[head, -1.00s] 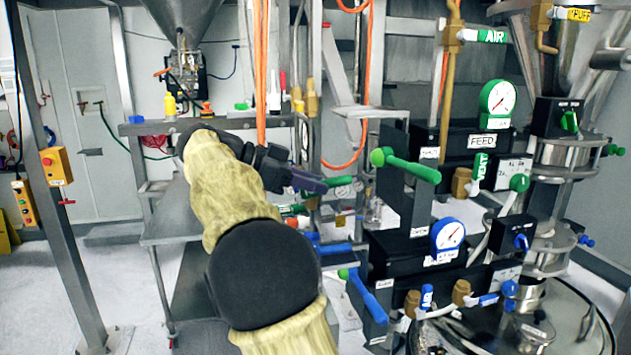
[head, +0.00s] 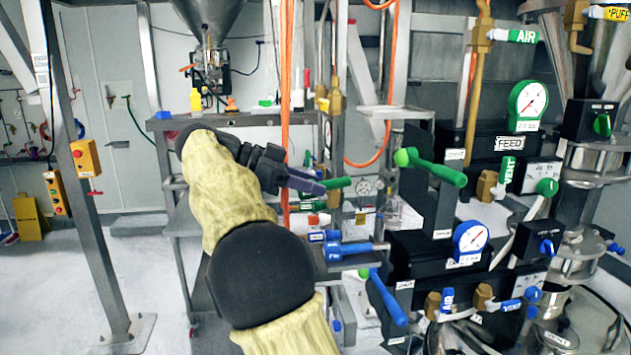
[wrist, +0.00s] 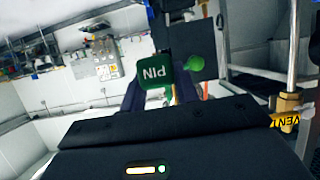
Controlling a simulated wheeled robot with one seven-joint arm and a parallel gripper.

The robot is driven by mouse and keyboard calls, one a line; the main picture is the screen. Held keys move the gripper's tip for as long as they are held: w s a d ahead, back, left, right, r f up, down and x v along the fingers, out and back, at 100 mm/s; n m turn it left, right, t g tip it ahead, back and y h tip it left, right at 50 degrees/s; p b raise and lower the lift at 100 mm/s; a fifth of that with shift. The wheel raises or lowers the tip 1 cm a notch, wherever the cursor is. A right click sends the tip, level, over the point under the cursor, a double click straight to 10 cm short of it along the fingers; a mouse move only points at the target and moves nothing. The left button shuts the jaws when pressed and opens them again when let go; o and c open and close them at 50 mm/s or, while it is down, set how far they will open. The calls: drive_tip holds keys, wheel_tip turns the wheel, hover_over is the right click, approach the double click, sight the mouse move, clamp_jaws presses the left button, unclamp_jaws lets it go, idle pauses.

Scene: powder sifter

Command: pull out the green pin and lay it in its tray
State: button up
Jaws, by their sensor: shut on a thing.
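My gripper (head: 312,186) is shut on the green pin (head: 338,183), which sticks out past the dark fingertips to the right in the head view. In the wrist view the pin's green square end (wrist: 156,75), marked PIN, sits between the two fingers. The pin is held in the air in front of the machine. Its far end is hard to make out against the cluttered background. I cannot pick out the pin's tray with certainty in either view.
A green lever (head: 432,167) with a ball end is just right of the pin. Orange hoses (head: 286,70) hang behind my arm. A metal bench (head: 235,120) with small coloured items is at the back left.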

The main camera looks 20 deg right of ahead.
drive_tip(key=shift+w+a, duration=0.15)
drive_tip(key=shift+a, duration=0.35)
drive_tip(key=shift+r, duration=0.1)
wheel_tip(320, 180, up, 18)
drive_tip(key=p, duration=1.4)
idle(1.7)
drive_tip(key=shift+d, duration=0.1)
idle(0.5)
drive_tip(key=shift+s+d+b, duration=0.55)
drive_tip(key=shift+d+b, duration=0.2)
drive_tip(key=shift+d, duration=1.35)
drive_tip(key=shift+s+d+b, duration=0.5)
drive_tip(key=shift+d+b, duration=0.2)
drive_tip(key=shift+d, duration=1.4)
drive_tip(key=shift+s+d+b, duration=0.55)
drive_tip(key=shift+d+b, duration=0.2)
drive_tip(key=shift+d, duration=1.35)
